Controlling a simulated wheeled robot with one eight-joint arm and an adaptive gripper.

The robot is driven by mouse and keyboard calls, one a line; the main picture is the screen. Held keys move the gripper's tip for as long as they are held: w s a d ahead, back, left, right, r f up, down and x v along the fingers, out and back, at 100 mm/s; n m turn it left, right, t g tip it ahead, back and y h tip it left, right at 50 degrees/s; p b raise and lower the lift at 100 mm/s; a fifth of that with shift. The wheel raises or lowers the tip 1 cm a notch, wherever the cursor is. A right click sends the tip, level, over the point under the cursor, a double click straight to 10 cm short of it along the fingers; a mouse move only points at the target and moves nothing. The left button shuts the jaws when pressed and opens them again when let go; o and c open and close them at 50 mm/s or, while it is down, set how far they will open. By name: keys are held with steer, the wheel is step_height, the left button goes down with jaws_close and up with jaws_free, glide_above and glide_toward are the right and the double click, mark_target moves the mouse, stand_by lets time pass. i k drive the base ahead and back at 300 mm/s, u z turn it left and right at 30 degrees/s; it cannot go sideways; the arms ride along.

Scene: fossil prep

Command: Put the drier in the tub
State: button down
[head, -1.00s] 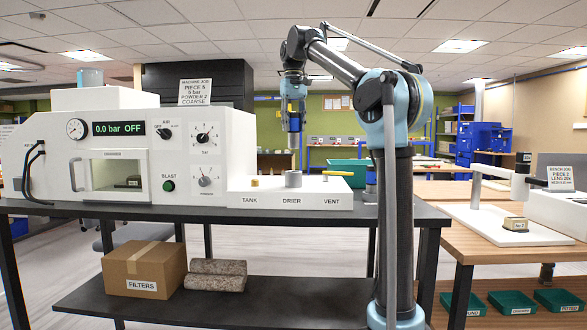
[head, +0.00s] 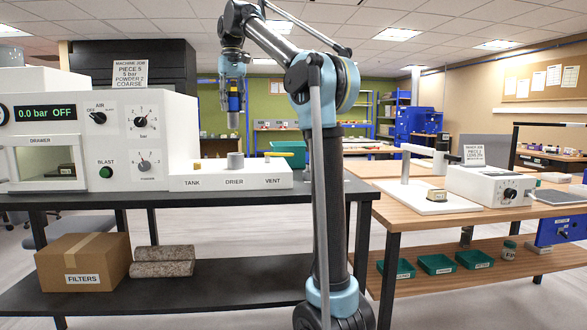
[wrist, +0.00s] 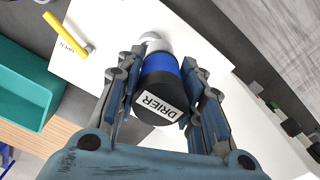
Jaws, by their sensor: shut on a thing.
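The drier (wrist: 158,92) is a cylinder with a black cap labelled DRIER, a blue band and a pale lower end. My gripper (wrist: 160,95) is shut on it, one finger on each side. In the head view the drier (head: 233,120) hangs upright from my gripper (head: 233,92), above the grey DRIER port (head: 235,160) on the white panel and apart from it. The teal tub (head: 291,148) stands behind the panel's right end, partly hidden. It also shows at the left in the wrist view (wrist: 28,85), to the side of the drier.
A yellow vent lever (head: 284,153) sticks up at the panel's right end, between port and tub. The white blast cabinet (head: 150,105) stands left of the panel. A wooden bench (head: 475,215) with a stand and a white box is at the right.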

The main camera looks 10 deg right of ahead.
mark_target(296, 166)
steer(key=k, duration=0.5)
steer(key=z, duration=0.3)
steer(key=i, duration=1.35)
steer(key=z, duration=0.2)
